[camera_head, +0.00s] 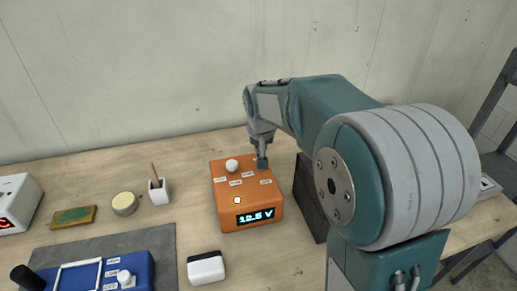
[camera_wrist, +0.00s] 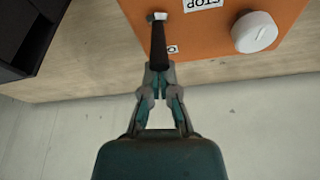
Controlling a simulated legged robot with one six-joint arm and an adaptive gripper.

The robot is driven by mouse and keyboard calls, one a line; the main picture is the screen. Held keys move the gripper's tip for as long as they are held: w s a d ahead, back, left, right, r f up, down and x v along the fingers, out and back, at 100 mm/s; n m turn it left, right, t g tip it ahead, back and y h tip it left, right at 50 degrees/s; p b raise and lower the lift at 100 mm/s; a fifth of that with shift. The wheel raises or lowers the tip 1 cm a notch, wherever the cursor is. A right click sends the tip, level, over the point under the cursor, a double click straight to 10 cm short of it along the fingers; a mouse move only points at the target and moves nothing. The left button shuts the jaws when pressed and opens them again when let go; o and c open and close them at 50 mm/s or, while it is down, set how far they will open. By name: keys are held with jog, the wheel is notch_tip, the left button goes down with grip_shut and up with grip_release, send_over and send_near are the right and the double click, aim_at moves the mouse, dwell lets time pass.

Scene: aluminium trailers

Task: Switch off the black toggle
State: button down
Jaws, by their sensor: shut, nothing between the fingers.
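An orange box (camera_head: 225,208) stands on the wooden table, with a lit display (camera_head: 255,217) reading 12.5 V and a small glowing light (camera_head: 237,200). My gripper (camera_head: 262,163) is at the box's back right corner, pointing down. In the wrist view, the black toggle (camera_wrist: 158,45) is a lever with a silvery base on the orange top. My gripper (camera_wrist: 160,69) is shut, its fingertips at the end of the lever; I cannot tell whether they touch. In the head view, the gripper covers the toggle's place. A white knob (camera_head: 232,165) is left of it.
A dark open-sided box (camera_head: 311,198) stands close to the right of the orange box. A white-and-black box (camera_head: 206,267) lies in front. A blue box (camera_head: 138,270), a white cup (camera_head: 159,191) and a round tin (camera_head: 124,204) are to the left. The wall is behind.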

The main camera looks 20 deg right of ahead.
jog(key=s+t, duration=0.1)
jog(key=t, duration=0.2)
jog(key=shift+s+r, duration=0.15)
jog(key=shift+s, duration=0.2)
jog(key=shift+r, duration=0.1)
jog(key=shift+r, duration=0.7)
jog(key=shift+r, duration=0.1)
jog(key=v, duration=1.1)
jog(key=shift+r, duration=0.3)
jog(key=shift+s, duration=0.15)
